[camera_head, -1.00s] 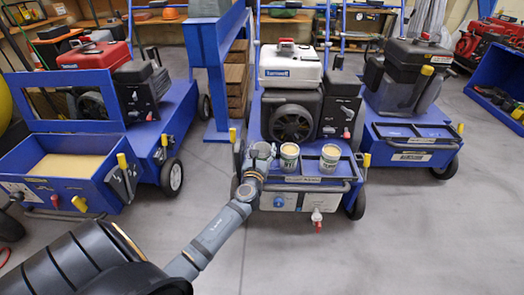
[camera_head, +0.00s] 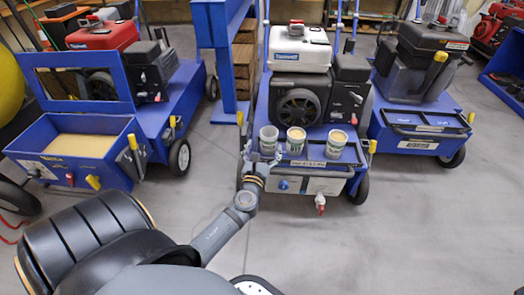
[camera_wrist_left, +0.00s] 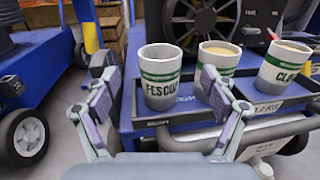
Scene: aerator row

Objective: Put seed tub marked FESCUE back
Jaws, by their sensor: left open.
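The seed tub marked FESCUE (camera_wrist_left: 161,78), white-grey with a green band, stands upright at the left end of the blue tray (camera_wrist_left: 190,118). In the head view the same tub (camera_head: 268,137) is leftmost of three on the front of the middle blue machine. My left gripper (camera_head: 262,160) is open just in front of it. In the left wrist view its fingers (camera_wrist_left: 163,90) are spread to either side in front of the tub; contact cannot be told. My right gripper is not in view.
A second tub (camera_head: 296,142) and a tub with a label starting CL (camera_wrist_left: 283,68) stand to the right in the same tray. An engine (camera_head: 300,100) rises behind them. Other blue machines stand left and right. The grey floor (camera_head: 420,220) in front is clear.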

